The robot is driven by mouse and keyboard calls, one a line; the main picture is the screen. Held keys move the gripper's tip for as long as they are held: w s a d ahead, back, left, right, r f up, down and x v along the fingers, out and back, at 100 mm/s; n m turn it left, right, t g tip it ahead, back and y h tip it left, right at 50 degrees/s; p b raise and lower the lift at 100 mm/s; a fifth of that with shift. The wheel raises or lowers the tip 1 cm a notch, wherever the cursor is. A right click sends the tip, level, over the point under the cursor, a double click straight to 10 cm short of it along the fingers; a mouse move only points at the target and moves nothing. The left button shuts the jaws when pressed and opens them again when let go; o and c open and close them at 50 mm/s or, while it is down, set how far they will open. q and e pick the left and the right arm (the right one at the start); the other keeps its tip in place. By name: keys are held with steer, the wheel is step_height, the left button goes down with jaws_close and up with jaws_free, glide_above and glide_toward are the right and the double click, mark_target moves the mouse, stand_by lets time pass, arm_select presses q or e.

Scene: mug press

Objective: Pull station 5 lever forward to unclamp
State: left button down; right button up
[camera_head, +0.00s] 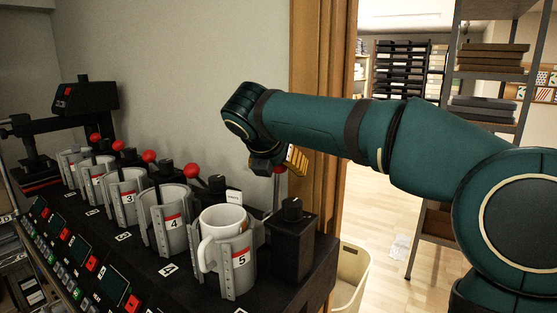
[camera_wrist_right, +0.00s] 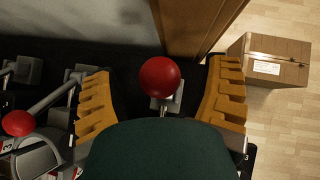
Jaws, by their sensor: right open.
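The station 5 lever's red ball knob (camera_wrist_right: 160,77) shows in the right wrist view, on a short shaft. In the head view only a little red of that knob (camera_head: 279,170) shows under my gripper, with the lever shaft upright below it. My right gripper (camera_head: 284,160) is open, its yellow fingers (camera_wrist_right: 160,88) on either side of the knob with gaps on both sides. The station 5 clamp (camera_head: 239,270) holds a white mug (camera_head: 222,222). My left gripper is not in view.
Stations to the left have grey numbered clamps and red-knobbed levers, including the station 4 knob (camera_head: 192,170). A black box (camera_head: 293,245) stands right of station 5. A wooden door frame (camera_head: 320,100) is close behind. A cardboard box (camera_wrist_right: 268,60) is on the floor.

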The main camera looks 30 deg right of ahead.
steer(key=c, duration=1)
steer(key=shift+a, duration=0.1)
steer(key=shift+s+a, duration=0.25)
steer(key=shift+a, duration=0.25)
steer(key=shift+s+a, duration=0.2)
steer(key=shift+a, duration=0.35)
steer(key=shift+s+a+f, duration=0.1)
steer(key=shift+s+a, duration=0.15)
steer(key=shift+a, duration=0.25)
steer(key=shift+s+a+f, duration=0.1)
steer(key=shift+s+a, duration=0.1)
steer(key=shift+a, duration=0.3)
